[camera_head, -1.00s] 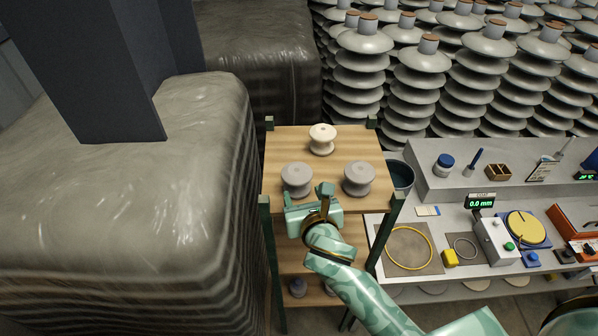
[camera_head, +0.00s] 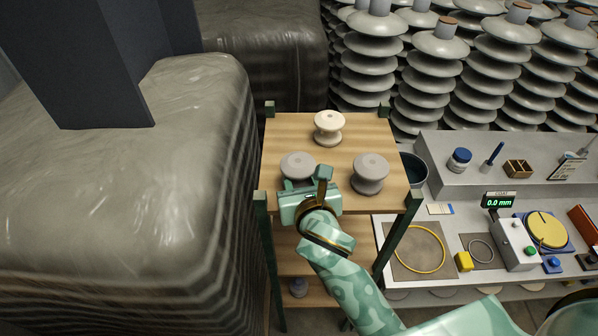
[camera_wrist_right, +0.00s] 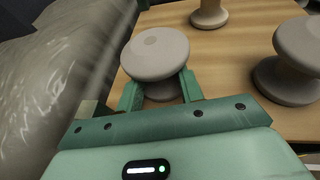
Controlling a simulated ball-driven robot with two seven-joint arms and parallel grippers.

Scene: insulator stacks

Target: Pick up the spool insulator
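Three spool insulators stand upright on the wooden top shelf (camera_head: 335,195). A grey one (camera_head: 297,166) is front left, a grey one (camera_head: 370,172) front right, and a cream one (camera_head: 329,128) at the back. My right gripper (camera_head: 305,180) is at the front-left spool, coming from the front. In the right wrist view its open fingers (camera_wrist_right: 160,92) reach to either side of that spool's waist, under the upper flange of the spool (camera_wrist_right: 155,55). Whether they touch it is unclear. The spool's lower part is partly hidden. My left gripper is not in view.
The front-right spool (camera_wrist_right: 300,60) stands close to the right of my gripper. Green shelf posts (camera_head: 398,235) rise at the corners. A wrapped stack (camera_head: 130,200) borders the left; a grey workbench (camera_head: 470,225) with tools is on the right. A dark bucket (camera_head: 414,170) sits beside the shelf.

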